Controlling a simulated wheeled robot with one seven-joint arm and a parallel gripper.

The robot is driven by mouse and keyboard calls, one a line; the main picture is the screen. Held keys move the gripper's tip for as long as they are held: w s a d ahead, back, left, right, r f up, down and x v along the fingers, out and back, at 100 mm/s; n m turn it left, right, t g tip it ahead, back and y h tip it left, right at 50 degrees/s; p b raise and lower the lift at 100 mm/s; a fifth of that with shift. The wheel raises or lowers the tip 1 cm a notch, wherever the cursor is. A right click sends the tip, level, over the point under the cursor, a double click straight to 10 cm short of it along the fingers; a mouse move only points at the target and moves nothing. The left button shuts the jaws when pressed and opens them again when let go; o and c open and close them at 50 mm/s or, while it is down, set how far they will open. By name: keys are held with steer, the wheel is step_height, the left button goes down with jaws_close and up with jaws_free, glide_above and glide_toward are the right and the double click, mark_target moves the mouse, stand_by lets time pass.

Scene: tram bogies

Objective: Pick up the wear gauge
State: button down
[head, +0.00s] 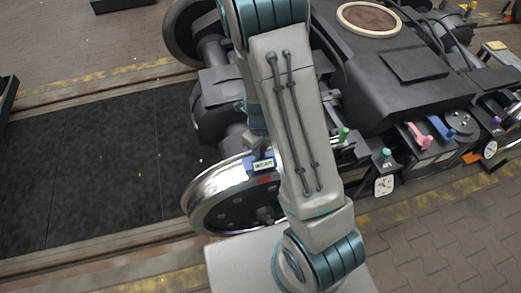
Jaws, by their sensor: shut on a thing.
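The wear gauge (263,164) is a small blue piece with a pale label that reads "WEAR". It is at the top right of the shiny wheel's rim, and I cannot tell whether it touches the wheel. My gripper (258,153) comes down from above and is shut on the gauge. My own arm crosses the middle of the view and hides part of the gripper and whatever lies to the right of the gauge. The fingertips are small and hard to make out.
The steel wheel (207,201) stands below the gauge, with a small red mark near its top. The dark bogie frame (408,70) fills the right, with pink (419,136) and blue (441,129) handles along its side. A dark floor mat (85,160) lies clear at the left.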

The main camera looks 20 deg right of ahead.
step_height(320, 180, up, 3)
steer(key=shift+r, duration=0.1)
steer(key=s+d+r+b, duration=0.2)
steer(key=s+d+r, duration=0.2)
steer(key=s, duration=0.6)
steer(key=shift+s+d+r+b, duration=0.2)
steer(key=shift+s+r+b, duration=0.15)
steer(key=shift+r, duration=0.9)
